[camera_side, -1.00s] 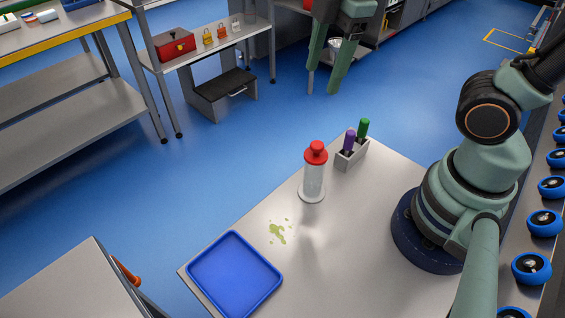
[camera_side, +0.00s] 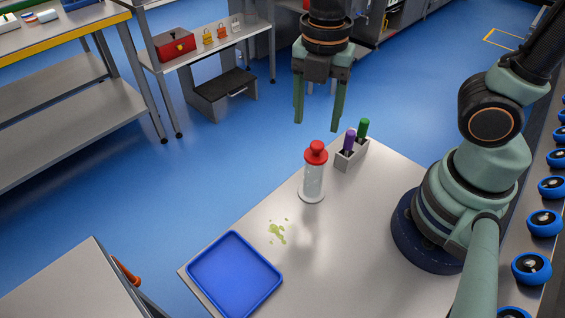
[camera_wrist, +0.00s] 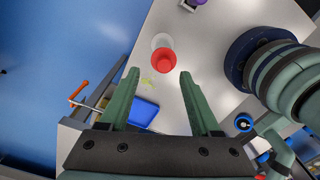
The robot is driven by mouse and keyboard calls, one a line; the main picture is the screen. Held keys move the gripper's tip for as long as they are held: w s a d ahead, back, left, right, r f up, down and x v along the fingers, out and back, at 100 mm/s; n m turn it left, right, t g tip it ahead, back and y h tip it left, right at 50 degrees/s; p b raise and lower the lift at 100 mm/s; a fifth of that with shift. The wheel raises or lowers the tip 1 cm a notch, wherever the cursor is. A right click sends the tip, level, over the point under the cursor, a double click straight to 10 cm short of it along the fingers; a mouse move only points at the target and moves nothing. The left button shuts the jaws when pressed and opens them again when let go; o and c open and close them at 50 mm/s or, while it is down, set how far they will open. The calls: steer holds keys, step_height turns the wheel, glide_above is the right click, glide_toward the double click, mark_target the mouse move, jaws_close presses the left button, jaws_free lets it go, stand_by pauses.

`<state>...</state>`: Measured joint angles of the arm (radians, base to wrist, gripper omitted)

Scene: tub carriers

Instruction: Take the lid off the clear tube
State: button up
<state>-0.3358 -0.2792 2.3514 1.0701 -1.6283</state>
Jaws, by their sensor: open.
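The clear tube (camera_side: 313,181) stands upright on the grey table, on a pale round base. Its red lid (camera_side: 316,153) with a knob sits on top. In the wrist view the red lid (camera_wrist: 163,62) shows ahead of my fingers, a little beyond the gap between them, with the tube's pale base (camera_wrist: 160,41) behind it. My gripper (camera_side: 318,124) is open and empty, fingers pointing down. In the side view its fingertips appear just above the lid; they are apart from it.
A grey holder (camera_side: 352,155) with a purple-handled and a green-handled tool stands close behind the tube. A blue tray (camera_side: 234,275) lies at the table's front left. A greenish spill (camera_side: 278,233) lies between tray and tube. The table's middle is clear.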

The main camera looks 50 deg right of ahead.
mark_target(317, 144)
steer(key=f, duration=0.5)
steer(key=shift+s+a+f, duration=0.1)
steer(key=shift+s, duration=0.3)
jaws_close()
